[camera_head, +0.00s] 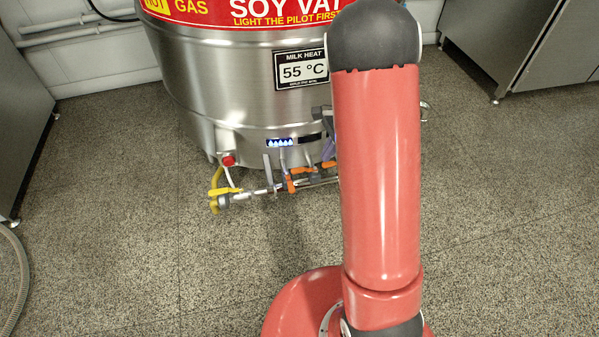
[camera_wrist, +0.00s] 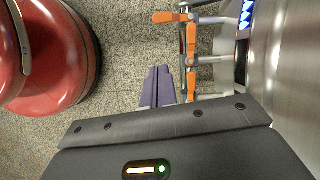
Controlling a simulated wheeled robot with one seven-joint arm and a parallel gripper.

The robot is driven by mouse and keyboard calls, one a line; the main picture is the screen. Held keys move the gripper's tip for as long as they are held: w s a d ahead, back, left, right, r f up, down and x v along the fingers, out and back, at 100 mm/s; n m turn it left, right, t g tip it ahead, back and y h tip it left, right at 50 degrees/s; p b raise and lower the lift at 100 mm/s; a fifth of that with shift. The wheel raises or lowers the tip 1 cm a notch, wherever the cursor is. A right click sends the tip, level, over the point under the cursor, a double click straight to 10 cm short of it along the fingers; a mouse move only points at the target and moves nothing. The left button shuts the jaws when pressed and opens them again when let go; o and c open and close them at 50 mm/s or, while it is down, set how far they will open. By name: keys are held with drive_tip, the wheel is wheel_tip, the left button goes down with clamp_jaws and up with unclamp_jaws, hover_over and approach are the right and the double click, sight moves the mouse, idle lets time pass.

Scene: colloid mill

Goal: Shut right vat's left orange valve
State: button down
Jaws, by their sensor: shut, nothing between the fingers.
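The steel soy vat (camera_head: 225,95) stands ahead, with a gas pipe low on its front. Orange valve parts show on the pipe: a leftmost handle (camera_head: 290,183) sticking out towards me, and orange pieces (camera_head: 302,170) (camera_head: 328,164) lying along it. In the wrist view the leftmost handle (camera_wrist: 172,17) is crosswise to the pipe at the top, with another orange piece (camera_wrist: 192,42) and a lower one (camera_wrist: 191,84) along the pipe. My gripper (camera_wrist: 158,72) is shut and empty, beside the lower orange piece. In the head view my arm mostly hides it.
A yellow valve handle (camera_head: 225,191) and a red knob (camera_head: 228,160) sit at the pipe's left end. A blue flame display (camera_head: 280,142) glows on the vat. Steel cabinets stand at both sides. A hose (camera_head: 20,280) lies at left. The speckled floor (camera_head: 130,240) is clear.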

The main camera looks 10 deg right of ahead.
sight(291, 187)
drive_tip(key=shift+w+d+f+m, duration=0.25)
drive_tip(key=shift+w+f+m, duration=0.1)
drive_tip(key=shift+f, duration=0.25)
drive_tip(key=shift+w+d+f+m, duration=0.25)
drive_tip(key=shift+w+f, duration=0.05)
drive_tip(key=shift+f, duration=0.25)
drive_tip(key=a+f+b, duration=0.2)
drive_tip(key=a+f, duration=0.5)
drive_tip(key=f, duration=0.2)
drive_tip(key=shift+s+a+f, duration=0.15)
drive_tip(key=shift+s+a, duration=0.1)
drive_tip(key=shift+a, duration=0.15)
